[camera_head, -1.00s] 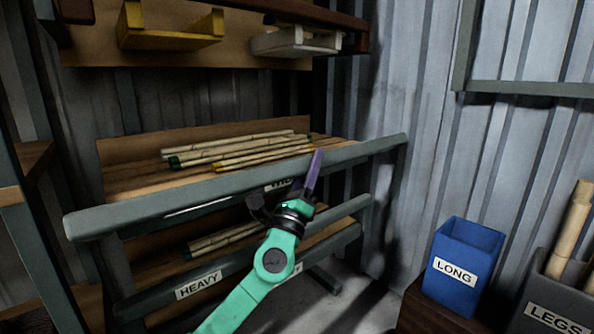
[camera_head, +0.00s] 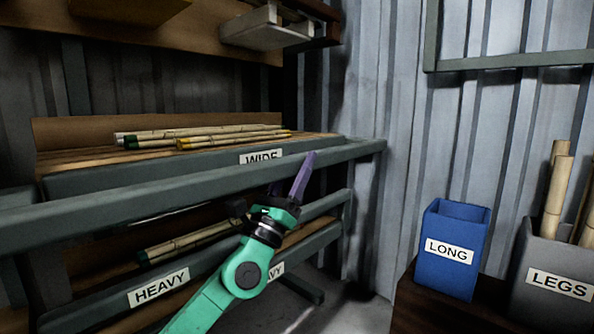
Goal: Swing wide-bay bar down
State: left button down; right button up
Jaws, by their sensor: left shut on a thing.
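The wide-bay bar (camera_head: 130,200) is a long grey-green rail crossing in front of the upper shelf, from the left picture edge to the right near the metal wall. It sits a little below and in front of the shelf edge that carries the WIDE label (camera_head: 261,157). My left gripper (camera_head: 294,180), with purple fingers on a teal arm, is shut on the bar toward its right part. A purple finger stands up in front of the bar; the grip behind is partly hidden. My right gripper is not in view.
Several bamboo poles (camera_head: 205,136) lie on the wide bay shelf. Below is the HEAVY bay (camera_head: 159,288) with more poles. A blue LONG bin (camera_head: 455,250) and a grey LEGS bin (camera_head: 553,282) stand at the right. A white bracket (camera_head: 262,28) hangs above.

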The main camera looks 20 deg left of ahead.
pick_arm(q)
jog(key=shift+f, duration=0.15)
jog(key=shift+c, duration=2)
grip_release()
